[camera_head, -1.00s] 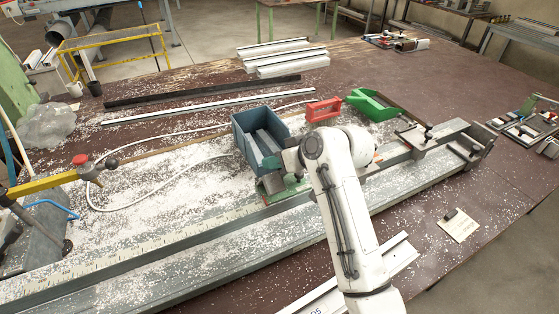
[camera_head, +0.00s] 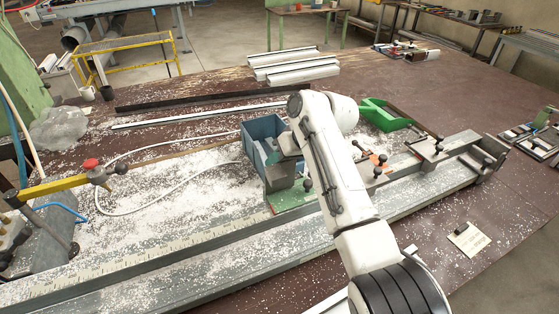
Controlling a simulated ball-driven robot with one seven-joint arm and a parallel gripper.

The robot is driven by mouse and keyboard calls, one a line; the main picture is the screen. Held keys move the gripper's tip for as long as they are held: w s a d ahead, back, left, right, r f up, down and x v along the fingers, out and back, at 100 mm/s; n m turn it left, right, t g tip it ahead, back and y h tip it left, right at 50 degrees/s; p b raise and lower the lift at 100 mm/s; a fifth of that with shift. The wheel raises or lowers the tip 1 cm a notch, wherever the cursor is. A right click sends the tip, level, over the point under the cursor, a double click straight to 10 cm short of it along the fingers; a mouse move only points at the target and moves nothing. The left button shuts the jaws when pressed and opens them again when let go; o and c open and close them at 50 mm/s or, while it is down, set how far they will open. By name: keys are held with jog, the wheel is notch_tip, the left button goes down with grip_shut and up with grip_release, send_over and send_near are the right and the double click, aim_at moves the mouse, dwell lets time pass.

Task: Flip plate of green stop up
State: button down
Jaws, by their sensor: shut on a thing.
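The green stop (camera_head: 290,200) sits on the long grey rail behind its scale, left of my arm. Its grey plate (camera_head: 279,178) stands raised above the green base, in front of the blue bin. My gripper (camera_head: 291,157) is directly above the plate and is shut on it at its upper part. The fingertips are small and partly hidden by my wrist, so the exact contact cannot be made out.
The blue bin (camera_head: 259,138) stands close behind the stop. A green bin (camera_head: 384,115) lies to the right behind my arm. The long rail (camera_head: 150,255) crosses the bench, strewn with white chips. A clamp (camera_head: 437,150) sits at the rail's right end.

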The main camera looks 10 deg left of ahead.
jog(key=shift+w+a, duration=0.15)
jog(key=shift+w, duration=0.1)
jog(key=c, duration=1.3)
grip_release()
jog(key=shift+o, duration=1.3)
jog(key=shift+w+a+f, duration=0.25)
jog(key=shift+a+f, duration=0.05)
jog(key=b+v, duration=0.1)
jog(key=v, duration=1)
jog(key=shift+s, duration=0.15)
